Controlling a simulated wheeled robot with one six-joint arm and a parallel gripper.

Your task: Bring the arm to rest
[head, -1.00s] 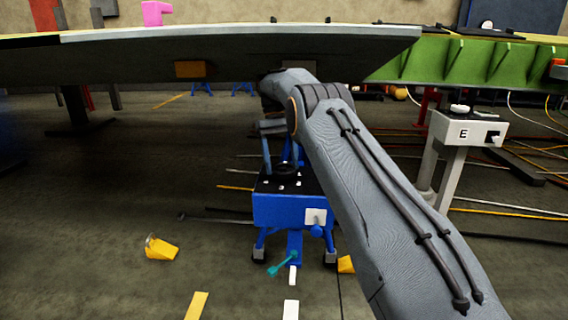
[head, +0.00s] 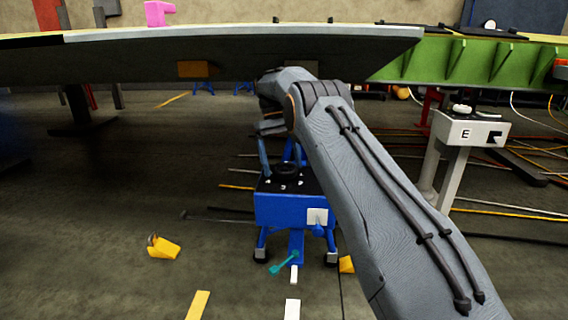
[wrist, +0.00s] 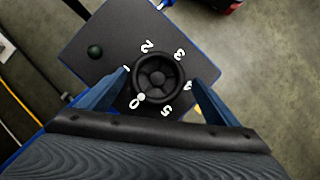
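A blue wheeled cart (head: 285,212) with a black top panel stands on the floor below my arm. A round black knob (head: 287,169) sits on the panel. In the wrist view the knob (wrist: 158,78) has a ring of white numbers, and its white dot is by the 0. My gripper (head: 263,160) is above the panel, at the knob's left in the head view. In the wrist view my gripper (wrist: 159,77) is open, its blue fingers apart on either side of the knob. It holds nothing. I cannot tell how high above the knob the tips are.
A large grey wing panel (head: 130,62) spans above the cart, close over my wrist. A grey post box marked E (head: 465,131) stands at right. Yellow wedges (head: 164,248) lie on the floor. Cables and rods lie behind. The left floor is mostly clear.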

